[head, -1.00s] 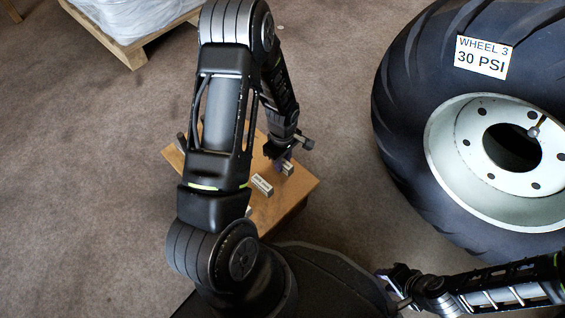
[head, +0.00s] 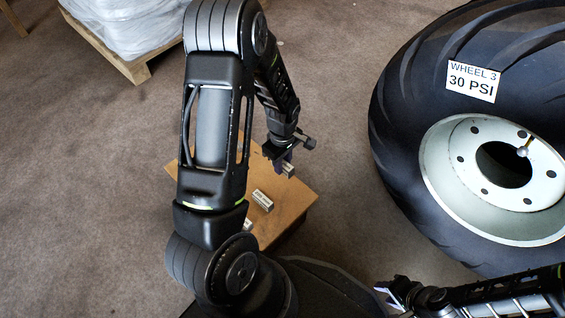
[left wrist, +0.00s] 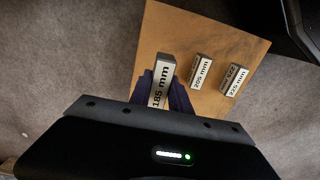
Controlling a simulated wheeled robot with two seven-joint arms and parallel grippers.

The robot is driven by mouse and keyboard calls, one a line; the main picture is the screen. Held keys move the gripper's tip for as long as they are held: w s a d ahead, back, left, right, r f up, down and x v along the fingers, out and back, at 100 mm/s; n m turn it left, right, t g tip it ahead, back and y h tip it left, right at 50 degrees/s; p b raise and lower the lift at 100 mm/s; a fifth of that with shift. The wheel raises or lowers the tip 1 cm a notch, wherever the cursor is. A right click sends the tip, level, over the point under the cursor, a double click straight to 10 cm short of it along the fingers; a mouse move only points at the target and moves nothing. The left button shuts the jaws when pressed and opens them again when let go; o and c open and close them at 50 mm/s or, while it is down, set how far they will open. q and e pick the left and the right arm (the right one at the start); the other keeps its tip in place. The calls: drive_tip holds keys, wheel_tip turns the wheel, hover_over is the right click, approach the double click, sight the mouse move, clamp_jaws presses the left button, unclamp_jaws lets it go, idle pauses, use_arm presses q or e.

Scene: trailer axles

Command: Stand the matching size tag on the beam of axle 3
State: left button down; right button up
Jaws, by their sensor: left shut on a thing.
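My left gripper (head: 284,163) is shut on the 185 mm tag (left wrist: 162,82), a small pale block with black print, and appears to hold it above the wooden table top. In the left wrist view its dark fingers sit on both sides of the tag. The 205 mm tag (left wrist: 201,72) and the 225 mm tag (left wrist: 235,80) stand on the table to the right of it in that view. My right gripper (head: 388,291) is at the lower right of the head view, away from the tags; its opening is unclear. Axle 3 and its beam are not in view.
The small wooden table (head: 290,205) is partly hidden behind my left arm. A big tyre (head: 405,130) with a white rim and a "WHEEL 3 30 PSI" label (head: 473,81) is at right. A wrapped pallet (head: 135,68) stands at upper left. Carpet between table and tyre is clear.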

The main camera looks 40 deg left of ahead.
use_arm(q)
drive_tip(key=w+d+r+m, duration=0.5)
drive_tip(key=w+r+m, duration=0.1)
drive_tip(key=r, duration=0.4)
drive_tip(key=w+d+r+m, duration=0.4)
drive_tip(key=w+r+m, duration=0.25)
drive_tip(key=r, duration=0.25)
drive_tip(key=d+r+m, duration=0.4)
drive_tip(key=d+r, duration=0.2)
drive_tip(key=r, duration=0.4)
drive_tip(key=shift+w+r, duration=0.4)
drive_tip(key=shift+w, duration=0.05)
drive_tip(key=shift+m, duration=0.25)
